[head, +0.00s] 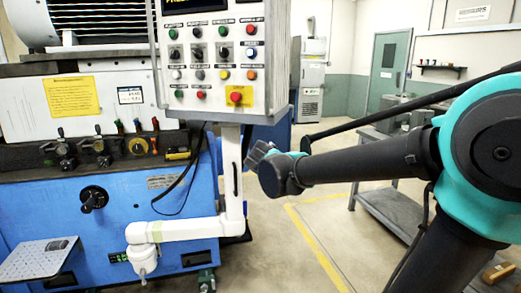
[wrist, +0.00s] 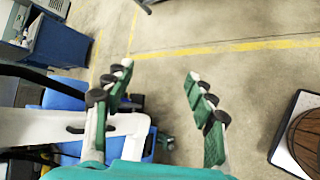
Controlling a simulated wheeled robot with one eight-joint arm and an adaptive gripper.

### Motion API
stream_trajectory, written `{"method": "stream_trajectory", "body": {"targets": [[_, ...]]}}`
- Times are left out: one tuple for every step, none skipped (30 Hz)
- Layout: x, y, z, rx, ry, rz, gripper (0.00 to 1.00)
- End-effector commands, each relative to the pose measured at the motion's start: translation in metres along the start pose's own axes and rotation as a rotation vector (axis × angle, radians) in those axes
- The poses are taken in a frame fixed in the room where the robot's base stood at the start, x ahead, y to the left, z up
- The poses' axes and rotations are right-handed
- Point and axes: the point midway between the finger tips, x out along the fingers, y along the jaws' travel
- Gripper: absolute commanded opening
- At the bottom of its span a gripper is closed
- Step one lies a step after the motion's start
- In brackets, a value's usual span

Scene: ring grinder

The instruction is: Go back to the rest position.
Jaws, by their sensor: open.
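My gripper (wrist: 160,78) is open in the wrist view. Its two green and grey fingers are spread apart, with only bare concrete floor between the fingertips, and it holds nothing. In the head view my arm reaches in from the right. Its far end is beside the white post under the control panel (head: 213,55). The fingers are mostly hidden behind the arm's end there, and whether anything touches the post cannot be told.
The blue grinder (head: 180,265) fills the left, with a white jointed support arm (head: 185,229) and a metal plate (head: 40,258) in front. A grey workbench (head: 395,208) stands at the right. Floor with yellow lines (head: 315,240) is open in the middle.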

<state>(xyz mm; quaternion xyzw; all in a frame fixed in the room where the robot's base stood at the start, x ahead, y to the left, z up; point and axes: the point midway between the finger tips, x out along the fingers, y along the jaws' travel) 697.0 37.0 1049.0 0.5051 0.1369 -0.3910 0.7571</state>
Motion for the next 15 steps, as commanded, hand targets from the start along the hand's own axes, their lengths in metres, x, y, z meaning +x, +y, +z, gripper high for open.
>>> {"method": "stream_trajectory", "body": {"targets": [[0.015,-0.033,0.012,0.124,0.016,-0.064,0.56],[0.022,-0.052,0.017,0.206,0.028,-0.103,0.56],[0.031,-0.078,0.021,0.319,0.043,-0.157,0.56],[0.036,-0.097,0.024,0.406,0.053,-0.197,0.56],[0.040,-0.117,0.027,0.492,0.061,-0.237,0.56],[0.044,-0.141,0.029,0.608,0.070,-0.289,0.56],[0.046,-0.160,0.029,0.697,0.076,-0.329,0.56],[0.048,-0.177,0.030,0.785,0.080,-0.367,0.56],[0.049,-0.200,0.029,0.901,0.085,-0.417,0.56],[0.048,-0.216,0.029,0.986,0.087,-0.454,0.56],[0.048,-0.230,0.027,1.066,0.088,-0.488,0.56],[0.046,-0.247,0.025,1.168,0.089,-0.532,0.56],[0.045,-0.259,0.023,1.238,0.089,-0.562,0.56],[0.043,-0.269,0.021,1.303,0.089,-0.589,0.56],[0.040,-0.281,0.018,1.380,0.088,-0.622,0.56]]}}
